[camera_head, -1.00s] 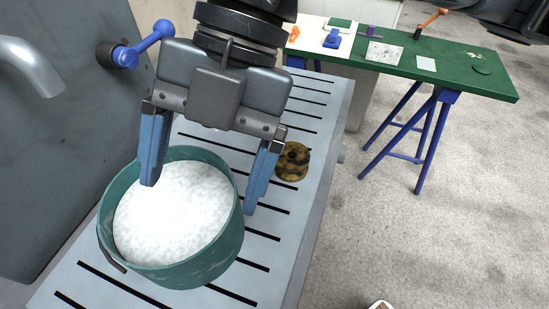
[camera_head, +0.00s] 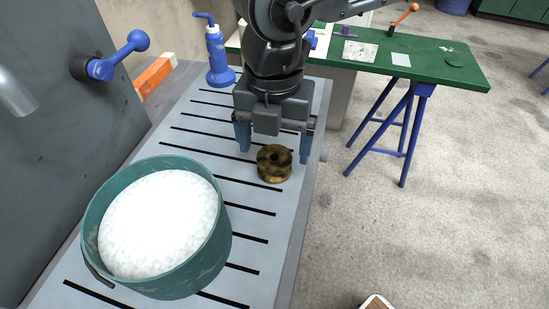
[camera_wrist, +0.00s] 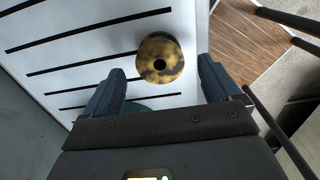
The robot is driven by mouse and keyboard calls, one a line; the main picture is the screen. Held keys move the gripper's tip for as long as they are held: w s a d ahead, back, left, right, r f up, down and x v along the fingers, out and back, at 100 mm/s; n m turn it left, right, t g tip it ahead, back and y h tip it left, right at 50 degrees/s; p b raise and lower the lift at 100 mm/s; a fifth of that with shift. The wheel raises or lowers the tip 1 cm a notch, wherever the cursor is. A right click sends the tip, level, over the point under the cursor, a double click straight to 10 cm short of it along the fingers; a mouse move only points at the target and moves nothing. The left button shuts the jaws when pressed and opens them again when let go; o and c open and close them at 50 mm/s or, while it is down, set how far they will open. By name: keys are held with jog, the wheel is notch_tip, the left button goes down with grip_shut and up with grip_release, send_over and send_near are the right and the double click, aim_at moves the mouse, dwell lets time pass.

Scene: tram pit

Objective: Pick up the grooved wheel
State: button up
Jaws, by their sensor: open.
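The grooved wheel (camera_head: 274,163) is a small, worn yellow-brown and black wheel with a centre hole. It lies on the slotted grey bench top near the bench's right edge. In the wrist view the wheel (camera_wrist: 160,60) shows ahead of the fingertips, roughly midway between them. My gripper (camera_head: 274,153) is open and empty, with its blue fingers on either side of the wheel in the head view. In the wrist view the fingers (camera_wrist: 160,80) are wide apart and do not touch the wheel.
A green pot (camera_head: 218,246) filled with white granules stands at the front left of the bench (camera_head: 262,228). A blue bottle (camera_head: 217,60) stands behind it. A blue-handled lever (camera_head: 119,58) juts from the left panel. A green table (camera_head: 440,62) stands at the back right.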

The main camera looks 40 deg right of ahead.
jog(key=shift+f, duration=1.2)
jog(key=shift+c, duration=0.4)
jog(key=c, duration=1.3)
jog(key=shift+r, duration=0.15)
